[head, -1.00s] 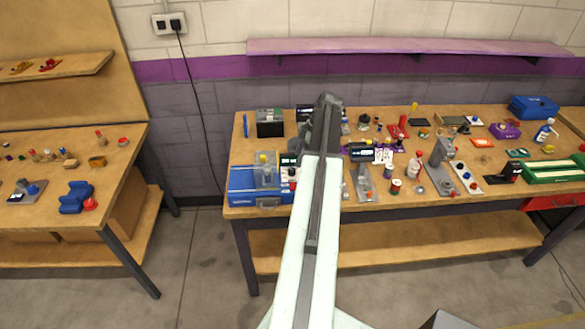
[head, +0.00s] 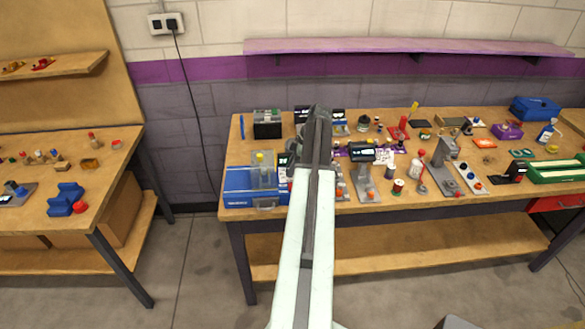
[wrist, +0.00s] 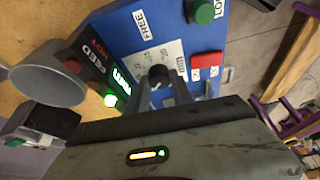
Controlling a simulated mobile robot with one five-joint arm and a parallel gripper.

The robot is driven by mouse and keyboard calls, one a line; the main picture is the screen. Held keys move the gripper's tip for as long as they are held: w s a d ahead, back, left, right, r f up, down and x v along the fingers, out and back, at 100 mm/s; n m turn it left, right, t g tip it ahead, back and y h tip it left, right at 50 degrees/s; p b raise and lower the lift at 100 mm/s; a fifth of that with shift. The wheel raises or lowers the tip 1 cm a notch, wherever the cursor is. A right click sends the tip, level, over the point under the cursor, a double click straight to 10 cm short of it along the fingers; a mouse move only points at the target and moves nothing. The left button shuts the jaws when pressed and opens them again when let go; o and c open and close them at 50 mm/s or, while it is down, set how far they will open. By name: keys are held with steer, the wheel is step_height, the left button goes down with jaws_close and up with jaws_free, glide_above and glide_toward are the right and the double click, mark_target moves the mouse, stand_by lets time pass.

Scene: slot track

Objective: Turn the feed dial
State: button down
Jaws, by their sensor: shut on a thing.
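In the wrist view a black dial knob (wrist: 158,75) sits on a blue panel (wrist: 125,35), on a pale scale plate (wrist: 140,62) with small markings. My gripper (wrist: 164,88) has its two dark fingers close together at the knob, one on each side, shut on it. In the head view my arm hides the gripper and the knob. A blue machine (head: 250,190) stands at the bench's left end, just left of my arm.
In the head view the bench (head: 420,205) is crowded with small fixtures right of my arm.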

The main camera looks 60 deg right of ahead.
steer(key=shift+a+m, duration=0.1)
steer(key=shift+m, duration=0.3)
steer(key=m+h, duration=0.1)
steer(key=m, duration=0.2)
steer(key=shift+s+a+h, duration=0.1)
steer(key=shift+h, duration=0.2)
steer(key=shift+m+h, duration=0.7)
steer(key=shift+m, duration=1.3)
steer(key=c, duration=1.1)
jaws_free()
